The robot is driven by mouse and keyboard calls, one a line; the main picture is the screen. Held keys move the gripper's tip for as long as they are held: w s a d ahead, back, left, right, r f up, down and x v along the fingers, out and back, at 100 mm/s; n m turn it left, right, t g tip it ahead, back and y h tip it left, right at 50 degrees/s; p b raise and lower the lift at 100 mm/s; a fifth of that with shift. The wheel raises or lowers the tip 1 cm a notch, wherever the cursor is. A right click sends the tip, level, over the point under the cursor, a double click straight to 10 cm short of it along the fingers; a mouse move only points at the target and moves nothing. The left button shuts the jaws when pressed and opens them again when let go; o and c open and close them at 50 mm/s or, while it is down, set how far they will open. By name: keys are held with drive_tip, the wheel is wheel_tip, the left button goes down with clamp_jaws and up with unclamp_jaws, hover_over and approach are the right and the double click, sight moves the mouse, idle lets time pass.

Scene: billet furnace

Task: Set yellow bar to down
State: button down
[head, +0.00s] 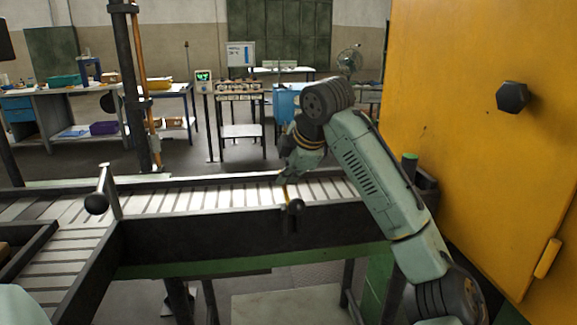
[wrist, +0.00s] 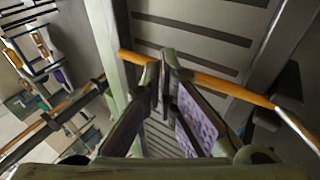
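The yellow bar (wrist: 225,87) runs slantwise across the wrist view, over the conveyor slats. My gripper (wrist: 160,72) has its fingers drawn together at the tips, with the bar passing at the fingertips, its middle hidden by them. In the head view, my gripper (head: 284,178) is above the near rail of the conveyor. A short part of the yellow bar (head: 288,193) shows just under it, standing nearly upright beside a black pivot piece (head: 295,207) on the rail.
The slatted conveyor (head: 200,198) runs across the front. A black-knobbed lever (head: 96,203) stands at its left. A large yellow furnace panel (head: 470,150) is close on the right, with a black hexagonal knob (head: 513,97). A dark post with an orange pole (head: 140,60) rises behind the conveyor.

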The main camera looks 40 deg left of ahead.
drive_tip(key=shift+a+f, duration=0.1)
drive_tip(key=shift+f, duration=0.25)
drive_tip(key=shift+w, duration=0.1)
idle(0.3)
drive_tip(key=shift+r+p, duration=0.5)
drive_tip(key=shift+p, duration=0.15)
wheel_tip(320, 180, up, 13)
drive_tip(key=w+d, duration=0.1)
drive_tip(key=w, duration=0.1)
drive_tip(key=shift+d+f+p, duration=0.15)
drive_tip(key=shift+d+p, duration=0.25)
drive_tip(key=shift+p, duration=0.05)
